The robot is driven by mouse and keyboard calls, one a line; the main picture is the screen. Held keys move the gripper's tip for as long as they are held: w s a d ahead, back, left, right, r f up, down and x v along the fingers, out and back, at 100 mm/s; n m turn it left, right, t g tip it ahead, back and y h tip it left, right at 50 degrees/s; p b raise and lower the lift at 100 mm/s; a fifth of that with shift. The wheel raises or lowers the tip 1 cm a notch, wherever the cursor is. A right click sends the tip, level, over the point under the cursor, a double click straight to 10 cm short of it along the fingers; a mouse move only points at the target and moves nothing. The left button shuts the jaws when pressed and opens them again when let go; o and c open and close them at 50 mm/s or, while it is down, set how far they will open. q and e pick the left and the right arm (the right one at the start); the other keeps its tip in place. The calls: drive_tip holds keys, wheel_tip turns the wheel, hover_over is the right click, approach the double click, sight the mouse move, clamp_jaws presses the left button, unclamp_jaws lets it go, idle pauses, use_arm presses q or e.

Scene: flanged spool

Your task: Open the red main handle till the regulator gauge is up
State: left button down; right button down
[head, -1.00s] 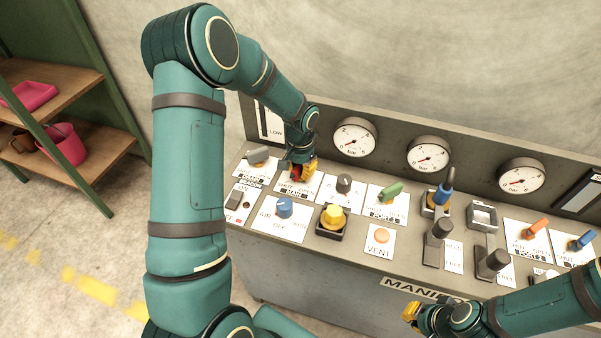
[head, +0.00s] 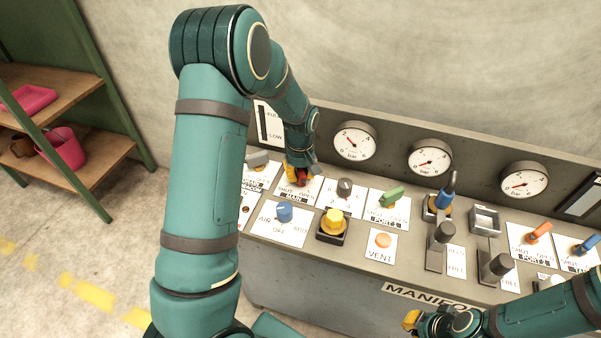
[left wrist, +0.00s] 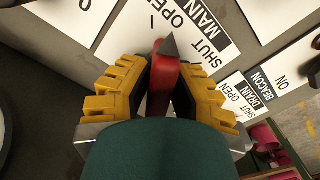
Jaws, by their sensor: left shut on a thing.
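The red main handle (left wrist: 165,78) stands between the yellow-padded fingers of my left gripper (left wrist: 160,90) in the left wrist view, beside the MAIN label with SHUT and OPEN marks. The gripper is shut on it. In the head view my left gripper (head: 297,178) is over the MAIN plate (head: 303,193), and only a bit of red shows under it. Three round bar gauges stand on the back panel: left (head: 354,140), middle (head: 430,158) and right (head: 524,180). Which one is the regulator gauge cannot be read. My right gripper (head: 411,321) is empty at the console's front edge; its jaw opening is unclear.
A grey knob (head: 345,187) and green port handle (head: 391,197) are right of the main handle. A blue air knob (head: 284,211) and yellow knob (head: 334,222) are in front. A grey drain handle (head: 257,159) is to the left. Shelves stand at far left.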

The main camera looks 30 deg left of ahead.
use_arm(q)
drive_tip(key=shift+s+f+n, duration=0.1)
drive_tip(key=shift+n, duration=1)
drive_tip(key=shift+p, duration=0.3)
drive_tip(key=c, duration=0.9)
unclamp_jaws()
drive_tip(key=shift+r, duration=0.45)
wheel_tip(320, 180, up, 11)
drive_tip(key=shift+r, duration=0.1)
